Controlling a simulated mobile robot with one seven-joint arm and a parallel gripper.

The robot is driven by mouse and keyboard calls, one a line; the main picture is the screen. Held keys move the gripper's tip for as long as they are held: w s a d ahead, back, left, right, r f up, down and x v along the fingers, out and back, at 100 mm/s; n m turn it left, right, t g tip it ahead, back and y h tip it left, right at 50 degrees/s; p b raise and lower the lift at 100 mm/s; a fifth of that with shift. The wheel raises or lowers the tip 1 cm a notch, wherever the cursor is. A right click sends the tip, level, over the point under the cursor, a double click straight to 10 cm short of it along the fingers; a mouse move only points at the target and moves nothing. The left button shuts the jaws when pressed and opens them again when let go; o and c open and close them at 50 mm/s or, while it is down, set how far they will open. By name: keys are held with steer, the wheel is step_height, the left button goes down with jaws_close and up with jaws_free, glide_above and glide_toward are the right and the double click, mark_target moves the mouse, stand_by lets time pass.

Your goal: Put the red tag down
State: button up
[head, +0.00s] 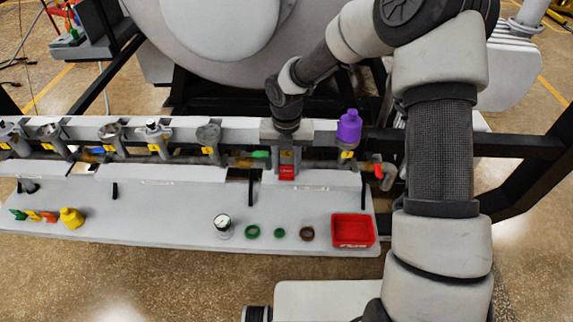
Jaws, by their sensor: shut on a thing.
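My gripper (287,155) points down over the near edge of the pipe manifold, in the middle of the head view. It is shut on the red tag (286,172), which shows just below the fingers. The tag is in front of the pipe row, above the back part of the grey shelf (180,215). I cannot tell whether the tag touches anything beneath it. The fingers are small in this view and partly merge with the grey fitting behind them.
A red tray (353,230) sits at the shelf's right end. A gauge (222,226), two green rings (252,232) and a brown ring (307,233) lie left of it. A yellow piece (72,217) and small coloured tags are far left. A purple cap (349,127) stands right of my gripper.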

mark_target(286, 175)
steer(key=shift+f, duration=0.1)
steer(key=o, duration=1.1)
step_height(286, 175, up, 12)
steer(key=shift+p, duration=0.45)
